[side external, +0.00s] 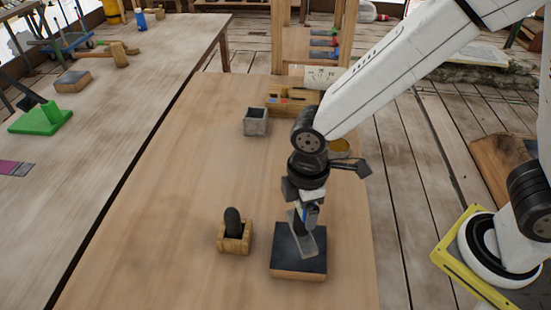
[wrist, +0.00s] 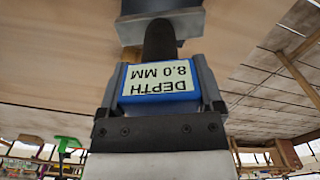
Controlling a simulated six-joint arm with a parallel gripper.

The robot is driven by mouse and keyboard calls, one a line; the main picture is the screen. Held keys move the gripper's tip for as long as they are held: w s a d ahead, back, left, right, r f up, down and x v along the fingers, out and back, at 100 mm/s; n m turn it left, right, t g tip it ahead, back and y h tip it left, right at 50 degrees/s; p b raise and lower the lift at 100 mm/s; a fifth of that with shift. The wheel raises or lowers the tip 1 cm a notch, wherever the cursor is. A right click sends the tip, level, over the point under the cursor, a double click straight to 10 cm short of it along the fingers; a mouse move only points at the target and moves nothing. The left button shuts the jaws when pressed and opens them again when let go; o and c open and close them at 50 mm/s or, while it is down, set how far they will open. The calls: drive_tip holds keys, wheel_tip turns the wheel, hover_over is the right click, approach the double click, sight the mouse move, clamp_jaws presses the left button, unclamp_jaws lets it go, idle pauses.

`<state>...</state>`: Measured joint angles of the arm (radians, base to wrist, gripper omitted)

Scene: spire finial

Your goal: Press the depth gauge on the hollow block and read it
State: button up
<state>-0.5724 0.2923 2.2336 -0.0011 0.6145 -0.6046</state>
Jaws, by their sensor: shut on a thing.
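My gripper (wrist: 160,85) is shut on the depth gauge, a blue body (wrist: 160,104) with a pale display between the jaws. The display appears upside down in the wrist view and reads "DEPTH 8.0 MM". The gauge's dark stem (wrist: 160,42) leads to a grey foot (wrist: 185,28). In the side view the gauge (side external: 311,215) is upright, its grey foot over the dark square pad (side external: 284,262); I cannot tell whether they touch. The hollow block (side external: 255,127), grey and open at the top, stands farther back on the table, apart from my gripper.
A wooden holder (side external: 235,246) with a black rounded handle (side external: 233,221) stands left of the pad. A wooden tray (side external: 287,104) of small items and a white dial card (side external: 322,76) are behind the block. The table's left half (side external: 150,220) is clear.

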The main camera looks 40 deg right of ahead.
drive_tip(key=shift+f, duration=0.2)
idle(0.3)
drive_tip(key=shift+f, duration=2)
drive_tip(key=shift+f, duration=0.1)
drive_tip(key=o, duration=1.2)
drive_tip(key=shift+c, duration=0.2)
drive_tip(key=shift+r, duration=3.9)
